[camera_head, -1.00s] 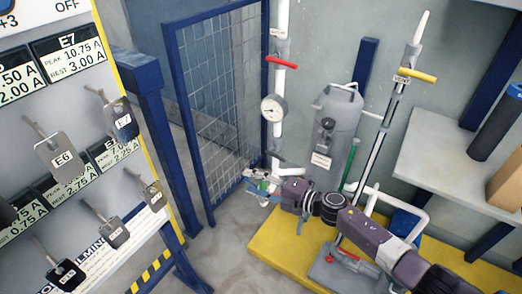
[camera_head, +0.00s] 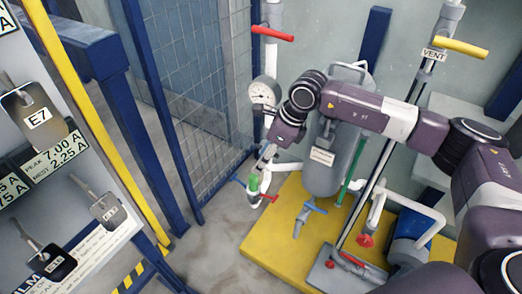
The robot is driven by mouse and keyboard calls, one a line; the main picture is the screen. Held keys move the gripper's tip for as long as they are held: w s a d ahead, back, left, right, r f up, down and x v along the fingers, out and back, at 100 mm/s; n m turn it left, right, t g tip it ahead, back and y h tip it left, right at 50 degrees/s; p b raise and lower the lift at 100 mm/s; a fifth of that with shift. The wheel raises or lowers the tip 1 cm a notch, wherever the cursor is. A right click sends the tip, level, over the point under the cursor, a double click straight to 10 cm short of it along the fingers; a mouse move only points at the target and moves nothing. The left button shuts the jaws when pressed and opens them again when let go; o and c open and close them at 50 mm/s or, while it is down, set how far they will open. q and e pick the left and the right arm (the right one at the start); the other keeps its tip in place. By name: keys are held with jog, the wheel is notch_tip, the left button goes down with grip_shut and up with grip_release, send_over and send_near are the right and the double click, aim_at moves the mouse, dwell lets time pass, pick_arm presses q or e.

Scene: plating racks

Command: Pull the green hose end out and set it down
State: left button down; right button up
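A short green piece (camera_head: 253,183), which looks like the green hose end, sits upright at the top of a grey fitting with a blue handle and a red handle, left of the yellow base. My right arm comes in from the right, and its gripper (camera_head: 261,165) points down just above the green piece. The fingers are small and partly merged with the pipework, so I cannot tell whether they touch or close on it. A longer green hose (camera_head: 351,170) slants beside the grey tank. My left gripper is not in view.
The grey tank (camera_head: 336,160) stands on the yellow base (camera_head: 262,242) behind my arm. A pressure gauge (camera_head: 264,92) and red-handled valve (camera_head: 272,33) are on the white pipe. A blue mesh fence (camera_head: 200,95) and tagged panel (camera_head: 70,195) stand left. Grey floor between is clear.

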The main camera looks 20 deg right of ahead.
aim_at(256, 177)
jog(key=x, duration=0.7)
jog(key=s+d+b+x, duration=0.1)
jog(key=x, duration=0.2)
jog(key=shift+f, duration=0.7)
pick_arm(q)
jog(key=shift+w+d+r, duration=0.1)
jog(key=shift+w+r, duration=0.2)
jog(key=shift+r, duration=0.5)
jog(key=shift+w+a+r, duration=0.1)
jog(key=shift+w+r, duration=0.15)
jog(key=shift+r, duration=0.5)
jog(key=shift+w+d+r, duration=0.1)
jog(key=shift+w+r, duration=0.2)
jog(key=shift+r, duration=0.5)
pick_arm(e)
jog(key=shift+w+a+f, duration=0.2)
jog(key=shift+f, duration=0.4)
jog(key=shift+c, duration=0.2)
jog(key=shift+r, duration=0.1)
grip_shut()
jog(key=shift+b, duration=0.3)
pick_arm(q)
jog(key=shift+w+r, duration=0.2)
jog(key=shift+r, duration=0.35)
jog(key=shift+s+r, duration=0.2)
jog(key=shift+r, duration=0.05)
pick_arm(e)
jog(key=shift+n, duration=0.3)
